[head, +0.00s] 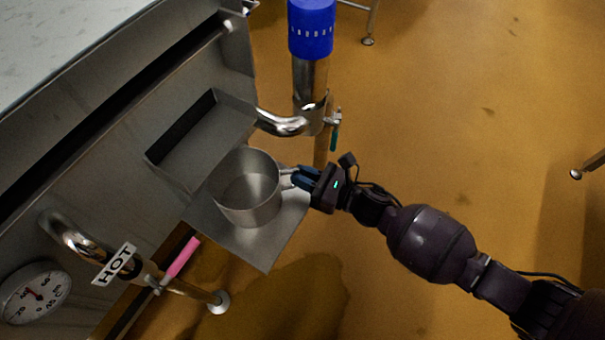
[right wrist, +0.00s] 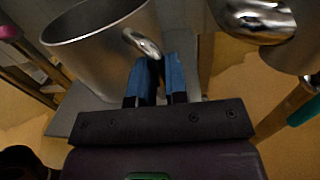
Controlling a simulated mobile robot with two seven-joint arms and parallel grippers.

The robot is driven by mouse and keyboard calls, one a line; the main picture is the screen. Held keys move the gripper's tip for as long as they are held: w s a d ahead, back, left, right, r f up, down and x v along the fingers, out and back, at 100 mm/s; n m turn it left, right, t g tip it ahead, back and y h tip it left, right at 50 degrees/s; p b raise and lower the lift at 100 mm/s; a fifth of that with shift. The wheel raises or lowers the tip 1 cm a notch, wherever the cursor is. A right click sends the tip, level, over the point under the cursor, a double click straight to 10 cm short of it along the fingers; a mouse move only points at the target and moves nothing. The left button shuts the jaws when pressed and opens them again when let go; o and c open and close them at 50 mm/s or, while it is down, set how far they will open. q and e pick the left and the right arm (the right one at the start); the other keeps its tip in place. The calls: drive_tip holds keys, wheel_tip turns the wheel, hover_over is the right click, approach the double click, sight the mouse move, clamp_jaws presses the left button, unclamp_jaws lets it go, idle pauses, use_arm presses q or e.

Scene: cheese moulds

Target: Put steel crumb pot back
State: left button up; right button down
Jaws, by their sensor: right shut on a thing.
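The steel crumb pot (head: 250,190) is an open, round metal pot with a handle on its right side. It stands upright at a flat steel shelf (head: 265,245) on the front of the vat; I cannot tell whether it touches the shelf. My right gripper (head: 297,178) is shut on the pot's handle from the right. In the right wrist view the blue fingers (right wrist: 160,78) meet the shiny handle (right wrist: 143,43), with the pot (right wrist: 100,45) at upper left. My left gripper is not in view.
A steel tray-like box (head: 205,135) is fixed behind the pot. A bent pipe (head: 280,123) and a blue-topped column (head: 311,30) stand close behind the gripper. A HOT-labelled pipe (head: 115,262) with a pink handle (head: 183,257) and a dial (head: 35,293) are at lower left.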

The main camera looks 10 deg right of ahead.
drive_tip(key=c, duration=1.1)
unclamp_jaws()
drive_tip(key=shift+f, duration=0.1)
drive_tip(key=shift+r, duration=0.2)
use_arm(q)
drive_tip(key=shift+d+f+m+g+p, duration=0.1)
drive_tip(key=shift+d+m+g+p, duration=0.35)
drive_tip(key=shift+p, duration=0.75)
use_arm(e)
drive_tip(key=v, duration=1.2)
drive_tip(key=shift+d+f, duration=0.1)
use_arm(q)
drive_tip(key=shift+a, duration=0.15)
